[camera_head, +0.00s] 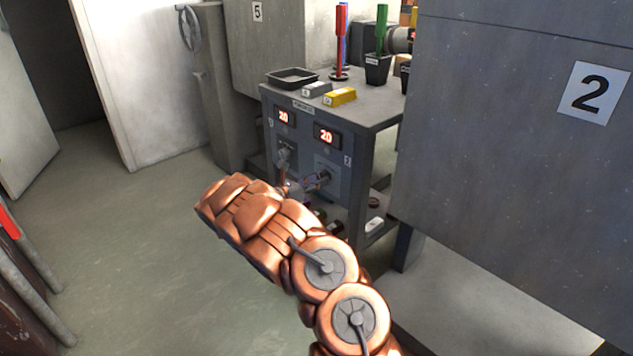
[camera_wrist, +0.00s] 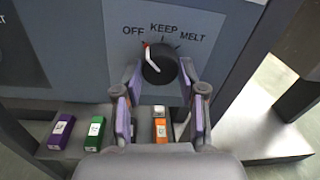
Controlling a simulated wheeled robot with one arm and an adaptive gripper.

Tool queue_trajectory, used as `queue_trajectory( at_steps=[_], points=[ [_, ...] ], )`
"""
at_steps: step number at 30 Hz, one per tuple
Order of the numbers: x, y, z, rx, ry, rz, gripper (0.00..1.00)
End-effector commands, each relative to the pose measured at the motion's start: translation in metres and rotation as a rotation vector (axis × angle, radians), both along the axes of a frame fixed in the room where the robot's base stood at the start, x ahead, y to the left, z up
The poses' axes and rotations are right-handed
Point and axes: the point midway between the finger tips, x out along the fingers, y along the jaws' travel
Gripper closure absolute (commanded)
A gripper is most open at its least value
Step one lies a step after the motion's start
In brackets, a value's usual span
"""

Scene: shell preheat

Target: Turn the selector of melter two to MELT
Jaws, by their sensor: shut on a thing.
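The selector (camera_wrist: 157,66) is a round dark knob on the grey panel, labelled OFF, KEEP and MELT. Its red-tipped white pointer points up and left, toward OFF. My gripper (camera_wrist: 160,72) has one finger on each side of the knob and is shut on it. In the head view my gripper (camera_head: 318,181) is at the right-hand of two panels on the front of the grey bench (camera_head: 375,125). The red display (camera_head: 327,135) above that panel reads 20. The gripper and arm partly hide the knob in the head view.
A left panel has its own red display (camera_head: 284,116). Below the selector, a shelf holds purple (camera_wrist: 62,132), green (camera_wrist: 95,134) and orange (camera_wrist: 160,130) blocks. A black tray (camera_head: 292,78) and a yellow block (camera_head: 340,97) sit on the bench. A large grey cabinet marked 2 (camera_head: 500,150) stands close at right.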

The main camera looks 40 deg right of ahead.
Motion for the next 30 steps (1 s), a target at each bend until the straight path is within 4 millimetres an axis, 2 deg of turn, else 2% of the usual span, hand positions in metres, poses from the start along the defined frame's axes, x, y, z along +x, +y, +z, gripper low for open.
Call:
queue_trajectory(
  at_steps=[11,30],
  points=[
    [-0.0004,-0.0005,0.0003,-0.006,-0.170,-0.001,0.95],
    [-0.0013,-0.0004,-0.0010,-0.021,-0.770,0.001,0.95]
  ],
)
